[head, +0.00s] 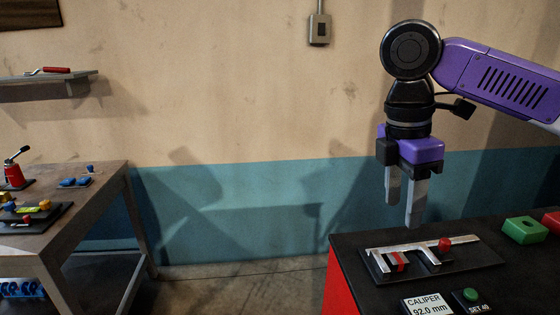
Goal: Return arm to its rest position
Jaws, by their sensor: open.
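My gripper (401,214) hangs pointing down at the end of my purple and black arm, at the right of the head view. Its two grey fingers are apart with nothing between them. It appears above or behind the left part of a dark-topped bench; the exact height is hard to judge. A silver caliper (412,258) with a red knob (445,244) and red marks lies on a black plate on that bench, below the gripper and apart from it.
The bench (345,242) also carries a "CALIPER 92.0 mm" sign (428,306), a green "SET 40" button (470,295), a green block (524,230) and a red block (553,220). A wooden table (108,190) with small tools stands left. Open floor (230,285) lies between.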

